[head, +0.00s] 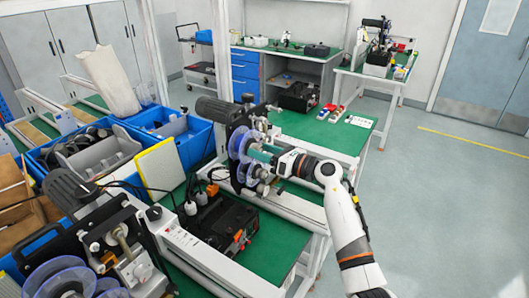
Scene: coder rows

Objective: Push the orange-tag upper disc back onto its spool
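The coder machine (232,112) in the middle carries two translucent blue-violet discs on its right face. The upper disc (239,141) stands on edge above the lower disc (244,174). My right gripper (272,158) reaches in from the right, with its tip close to the discs and a teal cylindrical part (260,155). I cannot tell whether it touches the upper disc, or whether its fingers are open or shut. An orange piece (212,189) shows beside the lower disc, but I cannot make out a tag on the upper disc. My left gripper is not in view.
A black case (222,228) sits on the green bench below the machine. Another coder with blue discs (62,277) is at the lower left. Blue bins (180,133) stand left of the machine. A second bench (320,132) lies behind; the floor (440,200) at right is clear.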

